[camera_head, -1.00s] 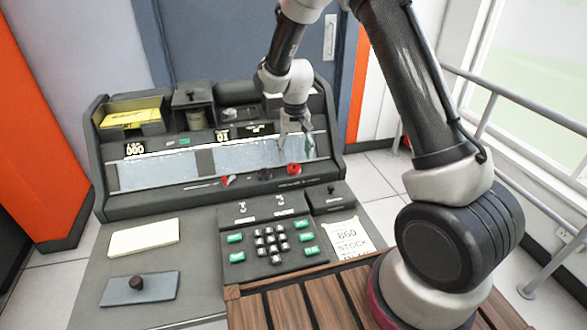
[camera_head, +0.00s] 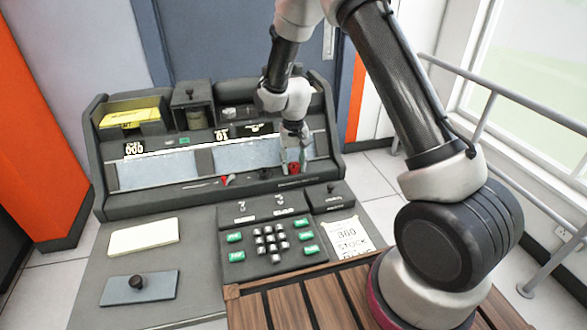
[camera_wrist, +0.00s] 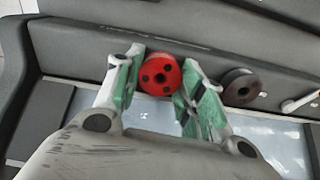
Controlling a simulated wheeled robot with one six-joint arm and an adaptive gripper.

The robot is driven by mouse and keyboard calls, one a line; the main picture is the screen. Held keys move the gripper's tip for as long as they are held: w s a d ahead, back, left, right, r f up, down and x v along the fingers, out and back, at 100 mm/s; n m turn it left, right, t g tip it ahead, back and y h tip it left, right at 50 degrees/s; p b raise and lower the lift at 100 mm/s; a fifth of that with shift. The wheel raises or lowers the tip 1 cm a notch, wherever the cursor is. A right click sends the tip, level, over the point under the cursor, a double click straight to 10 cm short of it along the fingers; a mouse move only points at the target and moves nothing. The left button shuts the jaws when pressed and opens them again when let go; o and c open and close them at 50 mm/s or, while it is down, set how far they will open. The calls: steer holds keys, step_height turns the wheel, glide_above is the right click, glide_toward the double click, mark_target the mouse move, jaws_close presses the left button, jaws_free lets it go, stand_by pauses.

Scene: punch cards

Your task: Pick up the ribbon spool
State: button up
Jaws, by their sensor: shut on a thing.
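The ribbon spool (camera_wrist: 158,77) is a red disc with dark holes. It sits between the fingers of my gripper (camera_wrist: 161,70) in the wrist view, with a green-padded finger on each side. In the head view the red spool (camera_head: 293,169) shows at the fingertips of my gripper (camera_head: 293,163), at the lower edge of the console's sloped panel. My gripper is shut on it. The spool looks still at the ledge; whether it touches the ledge is hard to tell.
A dark spool (camera_wrist: 241,88) lies close beside the right finger. A small red-and-white item (camera_head: 226,180) lies farther left on the ledge. The console (camera_head: 160,205) has a keypad (camera_head: 270,243) in front, and a yellow card tray (camera_head: 131,115) at the back left.

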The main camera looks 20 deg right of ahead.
steer(key=shift+r, duration=0.1)
step_height(320, 180, up, 13)
stand_by(0.7)
